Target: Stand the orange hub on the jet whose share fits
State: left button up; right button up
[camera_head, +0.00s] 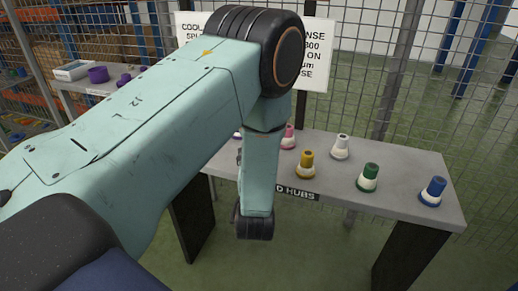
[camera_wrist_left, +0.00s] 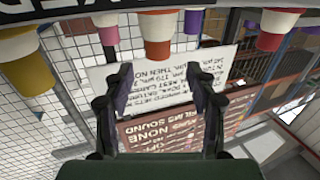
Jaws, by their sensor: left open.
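In the left wrist view, which looks upside down, several cone-shaped hubs line the top edge. In the head view my left arm covers the left part of the hub table, and I see no orange hub there. The left fingers are out of that view. No jet can be made out. My right gripper is not in view.
The grey hub table (camera_head: 400,180) holds pink (camera_head: 289,138), yellow (camera_head: 305,165), white (camera_head: 341,147), green (camera_head: 368,177) and blue (camera_head: 433,191) hubs. A white sign (camera_head: 315,75) hangs on the mesh fence behind.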

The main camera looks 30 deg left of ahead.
pick_arm(q)
jog(key=x, duration=0.2)
jog(key=f+b+x, duration=0.1)
jog(key=x, duration=0.1)
jog(key=shift+w, duration=0.25)
jog(key=shift+w+a+r, duration=0.15)
jog(key=shift+w+a, duration=0.05)
jog(key=shift+w, duration=0.15)
jog(key=shift+w+a+r+b, duration=0.15)
jog(key=shift+w+r+b, duration=0.05)
jog(key=shift+r+b, duration=0.1)
jog(key=shift+w+a+f, duration=0.1)
jog(key=shift+w+f, duration=0.05)
jog(key=shift+f, duration=0.05)
jog(key=shift+r, duration=0.1)
jog(key=c, duration=0.5)
grip_shut()
